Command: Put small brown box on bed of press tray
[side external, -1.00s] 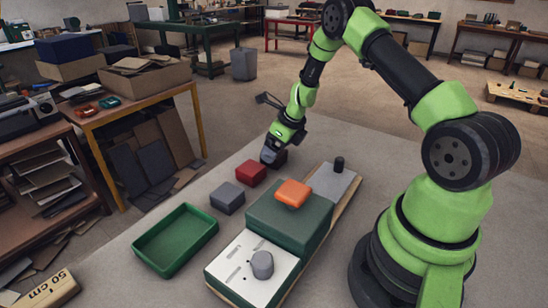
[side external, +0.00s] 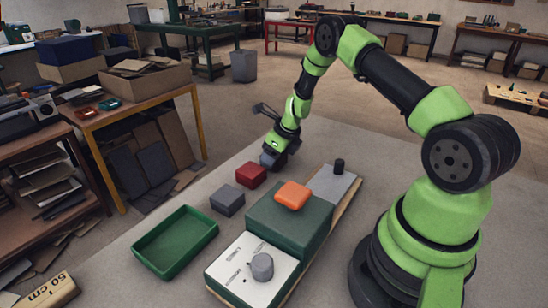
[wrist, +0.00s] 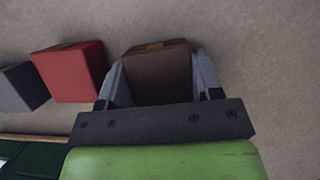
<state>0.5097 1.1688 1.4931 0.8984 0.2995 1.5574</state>
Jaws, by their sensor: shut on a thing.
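The small brown box (wrist: 157,75) is between my gripper's two fingers in the wrist view. My gripper (wrist: 158,62) is shut on it, one finger along each side. In the side external view my gripper (side external: 272,160) is low at the far end of the row of boxes, just beyond the red box; the brown box is mostly hidden there. The press (side external: 290,222) is a dark green block with a white control panel in front and a grey plate (side external: 335,183) at its far end. An orange box (side external: 292,195) lies on top of the green block.
A red box (side external: 251,175) and a grey box (side external: 227,200) stand in line with my gripper; both also show in the wrist view. An empty green tray (side external: 176,240) lies nearer the camera. A black knob (side external: 339,165) stands upright on the grey plate.

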